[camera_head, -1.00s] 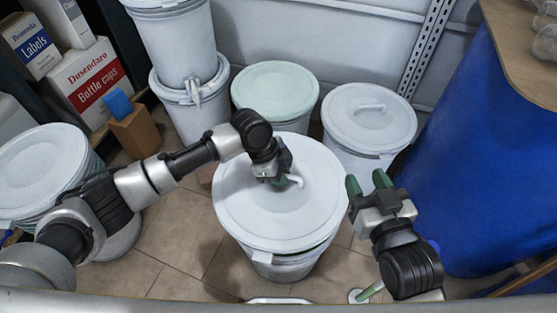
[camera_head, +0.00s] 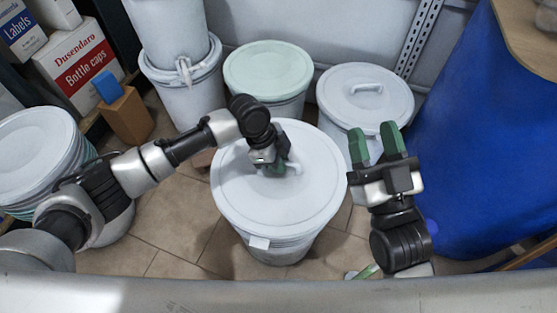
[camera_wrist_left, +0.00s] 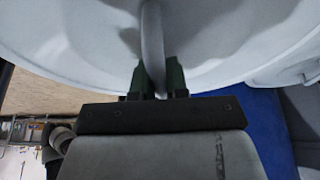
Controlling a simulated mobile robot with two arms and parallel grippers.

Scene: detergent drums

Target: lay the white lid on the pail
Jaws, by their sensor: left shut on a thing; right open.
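The white lid (camera_head: 297,207) is a wide round disc with a raised handle on top. My left gripper (camera_head: 279,168) is shut on the lid's handle; the left wrist view shows the handle (camera_wrist_left: 152,45) between the green fingers (camera_wrist_left: 158,80). The white pail (camera_head: 280,252) is directly beneath the lid, and its wall shows below the lid's front edge. The lid covers the pail's mouth and looks about level; I cannot tell whether it is fully seated all round. My right gripper (camera_head: 377,147) is open and empty, right of the lid.
A pail with a pale green lid (camera_head: 268,70) and a white lidded pail (camera_head: 365,97) stand behind. Stacked white lids (camera_head: 38,150) lie at left, near an orange-brown block (camera_head: 127,117). Tiled floor is bare front left.

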